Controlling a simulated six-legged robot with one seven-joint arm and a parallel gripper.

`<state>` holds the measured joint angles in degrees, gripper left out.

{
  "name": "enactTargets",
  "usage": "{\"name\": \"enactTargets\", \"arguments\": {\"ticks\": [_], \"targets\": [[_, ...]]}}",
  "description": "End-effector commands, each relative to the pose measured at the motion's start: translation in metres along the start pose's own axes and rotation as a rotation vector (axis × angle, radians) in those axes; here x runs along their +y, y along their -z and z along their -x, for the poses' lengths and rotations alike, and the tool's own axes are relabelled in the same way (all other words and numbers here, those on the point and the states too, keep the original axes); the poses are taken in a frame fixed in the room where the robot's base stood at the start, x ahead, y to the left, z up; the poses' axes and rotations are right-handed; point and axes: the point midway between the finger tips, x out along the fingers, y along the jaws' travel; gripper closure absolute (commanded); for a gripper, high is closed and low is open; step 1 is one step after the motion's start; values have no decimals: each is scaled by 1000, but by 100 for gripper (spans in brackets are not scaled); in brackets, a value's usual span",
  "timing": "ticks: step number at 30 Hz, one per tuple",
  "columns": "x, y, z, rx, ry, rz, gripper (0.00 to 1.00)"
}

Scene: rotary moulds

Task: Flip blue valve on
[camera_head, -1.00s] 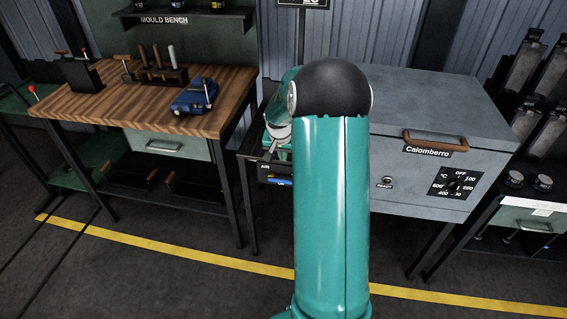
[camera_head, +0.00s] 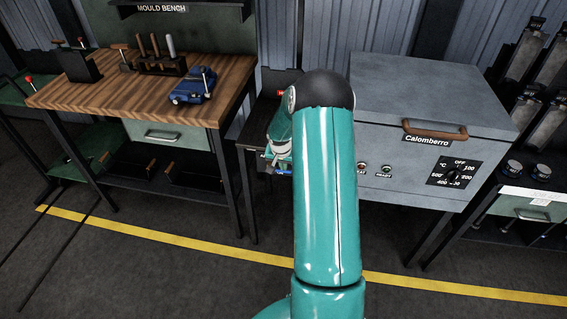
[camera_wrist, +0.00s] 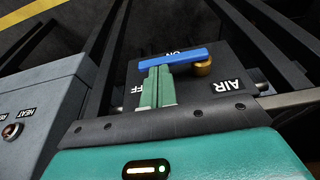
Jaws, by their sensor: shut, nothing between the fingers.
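In the wrist view, the blue valve handle (camera_wrist: 185,57) is a flat bar lying across a dark panel with a brass hub (camera_wrist: 203,68) at its right end. An ON label shows just beyond the bar, and an OFF label is partly hidden by my fingers. My gripper (camera_wrist: 156,70) is shut, its green fingers together and empty. Its tips are at the near side of the bar's left half; I cannot tell whether they touch.
The AIR label (camera_wrist: 227,86) is right of the valve. A grey Calomberro furnace (camera_head: 430,95) stands close right of my arm in the head view. A wooden mould bench (camera_head: 110,92) with a blue vise (camera_head: 190,88) is left. The floor in front is open.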

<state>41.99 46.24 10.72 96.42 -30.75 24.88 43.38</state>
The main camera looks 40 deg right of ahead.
Motion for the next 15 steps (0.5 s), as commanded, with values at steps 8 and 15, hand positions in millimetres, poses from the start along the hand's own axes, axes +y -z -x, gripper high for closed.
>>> {"name": "enactTargets", "arguments": {"ticks": [8,15], "targets": [[1,0,0,-1,8,-3,100],[2,-1,-2,-1,47,-14,100]]}}
